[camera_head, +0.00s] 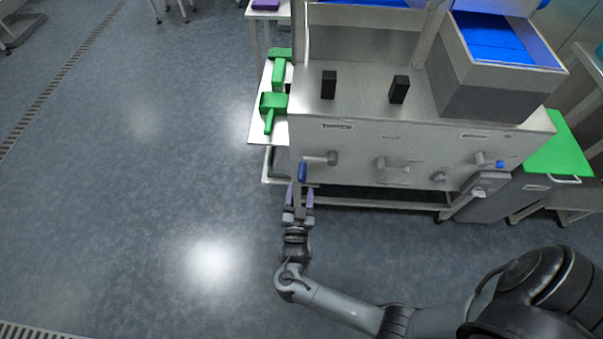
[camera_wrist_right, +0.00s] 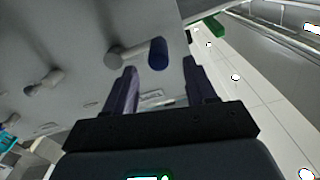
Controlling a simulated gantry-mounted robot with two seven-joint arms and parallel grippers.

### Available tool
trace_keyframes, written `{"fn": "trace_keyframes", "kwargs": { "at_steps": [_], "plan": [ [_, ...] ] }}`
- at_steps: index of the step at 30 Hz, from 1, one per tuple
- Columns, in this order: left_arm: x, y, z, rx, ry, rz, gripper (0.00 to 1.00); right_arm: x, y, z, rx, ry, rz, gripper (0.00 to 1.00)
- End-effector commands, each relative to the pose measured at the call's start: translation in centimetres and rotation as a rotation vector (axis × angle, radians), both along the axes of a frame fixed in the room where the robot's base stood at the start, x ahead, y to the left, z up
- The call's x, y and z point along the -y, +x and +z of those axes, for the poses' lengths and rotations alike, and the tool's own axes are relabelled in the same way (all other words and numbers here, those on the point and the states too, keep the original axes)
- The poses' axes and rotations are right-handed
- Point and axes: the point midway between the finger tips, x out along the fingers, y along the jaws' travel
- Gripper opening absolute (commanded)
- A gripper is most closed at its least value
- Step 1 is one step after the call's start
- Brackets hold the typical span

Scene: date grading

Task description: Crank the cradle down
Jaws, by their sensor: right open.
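A crank with a blue handle (camera_head: 302,172) sticks out from the left part of the machine's steel front panel (camera_head: 350,150). The blue handle also shows in the right wrist view (camera_wrist_right: 158,53), at the end of a grey crank arm (camera_wrist_right: 125,54). My right gripper (camera_head: 300,191) is open, with purple fingers pointing at the panel just below the handle. In the right wrist view, the handle shows beyond and between the two fingertips (camera_wrist_right: 161,68); contact is not visible. I cannot tell which part is the cradle. My left gripper is not in view.
More grey knobs (camera_head: 394,164) line the panel to the right, with a smaller blue-tipped one (camera_head: 499,164) at the far right. A grey box with blue inside (camera_head: 490,85) stands on top. Green scoops (camera_head: 270,108) lie left of the machine.

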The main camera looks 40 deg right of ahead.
Motion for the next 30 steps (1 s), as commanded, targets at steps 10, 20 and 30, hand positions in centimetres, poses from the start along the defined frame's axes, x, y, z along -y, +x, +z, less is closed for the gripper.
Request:
{"fn": "trace_keyframes", "kwargs": {
  "at_steps": [10,20,30],
  "plan": [
    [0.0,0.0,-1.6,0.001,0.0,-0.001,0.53,4.0,4.0,-0.2,0.001,-0.002,0.001,0.56],
    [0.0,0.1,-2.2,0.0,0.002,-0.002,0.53,5.7,5.6,-0.1,-0.001,-0.001,0.001,0.56],
    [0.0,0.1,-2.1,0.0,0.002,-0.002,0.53,5.7,5.7,0.0,-0.001,0.0,0.001,0.48]
  ]
}}
